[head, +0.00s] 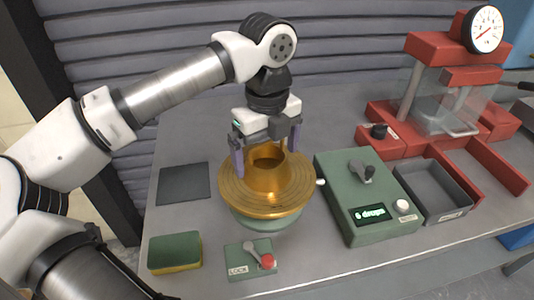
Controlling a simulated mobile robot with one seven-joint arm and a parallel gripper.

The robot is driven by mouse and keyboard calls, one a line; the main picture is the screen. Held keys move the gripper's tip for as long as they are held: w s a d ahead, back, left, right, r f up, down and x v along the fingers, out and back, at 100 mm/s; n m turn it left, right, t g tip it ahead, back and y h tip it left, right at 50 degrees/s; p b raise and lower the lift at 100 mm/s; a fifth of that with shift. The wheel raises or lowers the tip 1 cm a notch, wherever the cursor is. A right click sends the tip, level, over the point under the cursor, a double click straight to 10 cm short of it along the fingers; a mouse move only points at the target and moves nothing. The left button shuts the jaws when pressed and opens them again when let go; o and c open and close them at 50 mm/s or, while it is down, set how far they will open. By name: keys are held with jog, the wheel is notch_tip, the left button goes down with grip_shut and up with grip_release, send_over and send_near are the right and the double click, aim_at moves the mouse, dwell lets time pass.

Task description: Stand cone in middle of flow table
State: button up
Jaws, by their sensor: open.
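The brass cone (268,176) stands upright on the round brass flow table (240,200), near its middle as far as this view shows. The cone's open top faces up. My gripper (267,158) points down over the cone. Its two purple-tipped fingers are open, one on the left and one on the right of the cone. I cannot tell whether either finger touches it. The far side of the cone's foot is hidden.
A green control box (350,185) reading "6 drops" is close on the right. A grey tray (432,190) and a red press (440,100) stand farther right. A sponge (175,253) and a lock lever plate (250,262) lie in front. A dark mat (184,184) lies left.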

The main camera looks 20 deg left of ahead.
notch_tip(320, 180, up, 10)
jog(key=p, duration=0.5)
jog(key=shift+f, duration=0.15)
dwell(1.8)
